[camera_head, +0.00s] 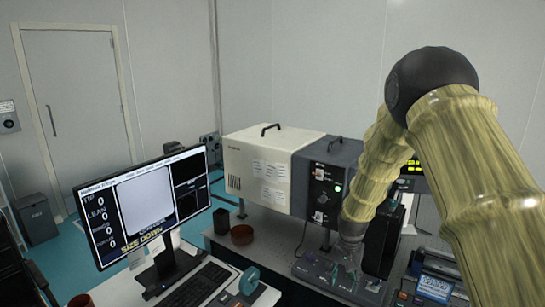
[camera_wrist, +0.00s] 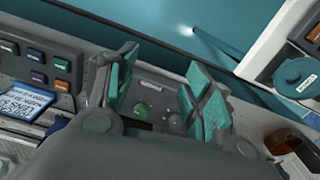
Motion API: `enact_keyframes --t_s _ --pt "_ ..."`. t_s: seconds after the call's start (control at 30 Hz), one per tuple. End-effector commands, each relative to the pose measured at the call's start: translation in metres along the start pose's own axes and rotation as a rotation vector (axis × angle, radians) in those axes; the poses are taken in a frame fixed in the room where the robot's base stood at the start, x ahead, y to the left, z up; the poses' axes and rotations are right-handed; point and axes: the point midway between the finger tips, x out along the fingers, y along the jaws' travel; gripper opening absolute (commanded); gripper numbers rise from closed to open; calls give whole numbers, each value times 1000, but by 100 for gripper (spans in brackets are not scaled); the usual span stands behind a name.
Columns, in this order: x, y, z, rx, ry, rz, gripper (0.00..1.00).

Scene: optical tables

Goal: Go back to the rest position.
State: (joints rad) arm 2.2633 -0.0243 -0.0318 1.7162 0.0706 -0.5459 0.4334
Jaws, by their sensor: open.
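My gripper (camera_head: 344,270) hangs at the end of my arm, low over a grey control panel (camera_head: 312,272) at the lower middle right of the head view. In the wrist view my gripper (camera_wrist: 165,90) has its two teal fingers spread wide, with nothing between them. Behind the fingers, the panel shows a green button (camera_wrist: 140,111) and a few knobs. I cannot tell whether the fingertips touch the panel.
A monitor (camera_head: 150,200) and keyboard (camera_head: 196,288) stand at left. A beige box (camera_head: 258,165) and a dark instrument (camera_head: 325,185) stand behind my gripper. A brown bowl (camera_head: 242,235) and a teal round object (camera_head: 249,281) lie nearby. A blue-labelled item (camera_head: 435,288) is at right.

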Motion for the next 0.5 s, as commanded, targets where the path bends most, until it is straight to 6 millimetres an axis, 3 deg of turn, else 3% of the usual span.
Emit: enact_keyframes --t_s 0.27,0.37,0.5 --pt "62 22 34 -45 -3 7 51" --pt "91 34 53 -69 -4 10 51" --pt "145 60 97 -118 -8 14 51"
